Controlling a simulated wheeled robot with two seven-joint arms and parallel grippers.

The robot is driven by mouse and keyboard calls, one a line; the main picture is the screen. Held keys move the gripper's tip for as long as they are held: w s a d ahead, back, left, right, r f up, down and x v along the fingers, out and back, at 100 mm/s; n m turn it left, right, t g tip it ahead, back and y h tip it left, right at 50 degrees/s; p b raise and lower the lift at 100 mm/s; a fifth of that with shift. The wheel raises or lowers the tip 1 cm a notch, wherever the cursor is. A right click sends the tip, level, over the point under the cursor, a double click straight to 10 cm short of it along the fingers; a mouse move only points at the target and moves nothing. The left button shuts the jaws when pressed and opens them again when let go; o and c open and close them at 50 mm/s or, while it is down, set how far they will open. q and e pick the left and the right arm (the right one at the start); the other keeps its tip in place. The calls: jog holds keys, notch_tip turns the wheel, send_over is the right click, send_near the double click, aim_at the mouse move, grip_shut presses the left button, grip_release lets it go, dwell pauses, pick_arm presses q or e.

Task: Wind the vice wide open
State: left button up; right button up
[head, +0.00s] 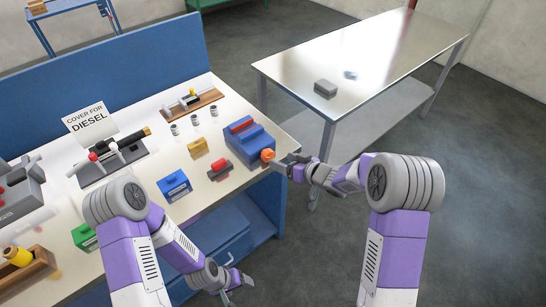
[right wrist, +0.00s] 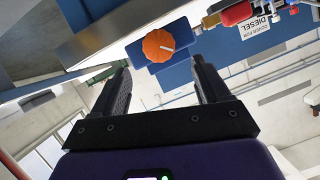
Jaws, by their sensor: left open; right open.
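The blue vice (head: 248,146) stands at the right end of the white workbench, with a red part on top. Its round orange knob (head: 267,155) faces the bench's right edge and also shows in the right wrist view (right wrist: 158,46), with a white line across its face. My right gripper (head: 284,164) is open beside the knob. In the right wrist view its two fingers (right wrist: 161,75) are spread apart with the knob just beyond the tips, not clearly touching. I cannot tell how far apart the vice's jaws are. My left gripper (head: 232,291) is open and empty, low in front of the bench.
A red cylinder on a dark block (head: 220,169), a yellow block (head: 198,148) and a blue box (head: 174,186) sit near the vice. A sign reading "COVER FOR DIESEL" (head: 89,120) stands behind a valve assembly. A metal table (head: 390,50) is at the right, with open floor between.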

aim_at(270, 157)
jog(key=x, duration=0.6)
jog(key=shift+a+f+b, duration=0.15)
jog(key=shift+b, duration=0.25)
jog(key=c, duration=1)
jog(key=shift+c, duration=0.2)
jog(key=n+b, duration=0.1)
jog(key=b, duration=0.2)
jog(key=n+t+h+b, duration=0.1)
jog(key=b, duration=0.3)
jog(key=n+h+b, duration=0.1)
jog(key=n+b, duration=0.1)
jog(key=b, duration=0.2)
jog(key=shift+s+a+f+t, duration=0.15)
jog(key=shift+a+f+t, duration=0.1)
jog(key=shift+t, duration=0.05)
jog(key=shift+r+n+h+b, duration=0.1)
jog(key=shift+n+h+b, duration=0.25)
jog(key=shift+b, duration=0.6)
